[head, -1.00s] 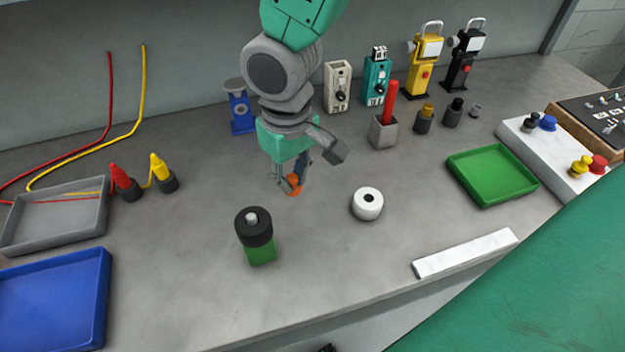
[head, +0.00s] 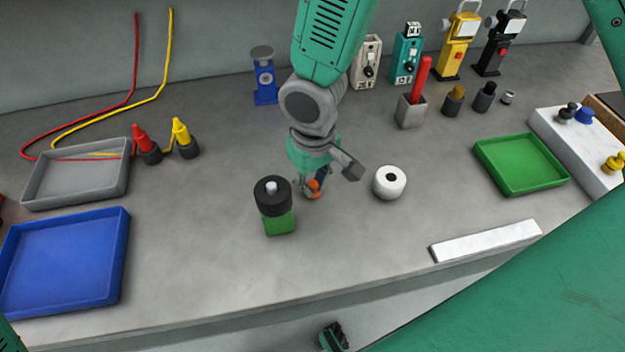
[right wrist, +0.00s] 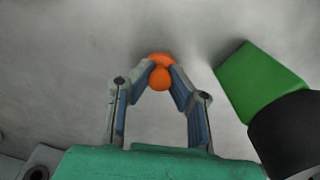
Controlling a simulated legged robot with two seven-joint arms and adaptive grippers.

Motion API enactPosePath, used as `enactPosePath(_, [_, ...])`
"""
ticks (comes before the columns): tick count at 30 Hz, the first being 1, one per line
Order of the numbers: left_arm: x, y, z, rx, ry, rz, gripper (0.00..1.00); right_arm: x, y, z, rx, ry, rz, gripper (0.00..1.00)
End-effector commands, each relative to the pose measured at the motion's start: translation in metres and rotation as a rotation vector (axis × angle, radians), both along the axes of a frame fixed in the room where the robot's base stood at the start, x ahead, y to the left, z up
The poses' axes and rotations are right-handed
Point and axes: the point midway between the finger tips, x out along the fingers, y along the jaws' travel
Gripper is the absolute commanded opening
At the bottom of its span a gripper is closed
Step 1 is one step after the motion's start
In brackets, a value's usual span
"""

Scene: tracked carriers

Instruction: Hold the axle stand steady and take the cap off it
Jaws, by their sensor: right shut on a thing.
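The axle stand seems to be the green block (head: 281,222) carrying a thick black round piece (head: 272,203) with a grey pin end on top. It stands upright, with the block and black piece also at the right of the right wrist view (right wrist: 262,80). My right gripper (head: 313,187) is just right of the stand, low near the tabletop, pointing down. It is shut on a small orange knobbed piece, likely the cap (right wrist: 160,74), held between the fingertips and apart from the stand. Whether the orange piece touches the table I cannot tell.
A white ring (head: 389,183) lies right of my right gripper. A blue tray (head: 112,270) and a grey tray (head: 35,192) are at left, a green tray (head: 493,170) at right. A white bar (head: 486,241) lies along the front edge. The table left of the stand is clear.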

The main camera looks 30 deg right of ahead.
Motion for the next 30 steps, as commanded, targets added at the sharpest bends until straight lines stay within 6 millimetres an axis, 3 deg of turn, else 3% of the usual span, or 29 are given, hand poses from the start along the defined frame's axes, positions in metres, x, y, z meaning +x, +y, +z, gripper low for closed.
enactPosePath(1, [0.0, 0.0, -0.001, 0.0, 0.0, 0.0, 0.65, 0.0, 0.0, -0.001, 0.0, 0.001, 0.0, 0.2])
enactPosePath(2, [0.0, 0.0, 0.0, 0.0, 0.001, 0.0, 0.65, 0.0, 0.0, -0.001, 0.0, 0.001, 0.0, 0.3])
enactPosePath(3, [0.0, 0.0, 0.0, 0.0, 0.001, 0.0, 0.65, 0.0, 0.0, -0.001, 0.0, 0.001, 0.0, 0.34])
enactPosePath(14, [0.0, 0.0, 0.001, 0.0, 0.001, 0.0, 0.65, 0.0, 0.0, 0.004, 0.0, -0.001, -0.001, 0.34])
enactPosePath(17, [0.0, 0.0, 0.003, 0.0, 0.001, 0.0, 0.65, 0.001, 0.0, 0.017, 0.001, -0.003, -0.001, 0.34])
enactPosePath(30, [0.0, 0.0, 0.014, 0.0, 0.001, 0.0, 0.65, 0.001, 0.0, 0.105, 0.001, -0.003, -0.001, 0.34])
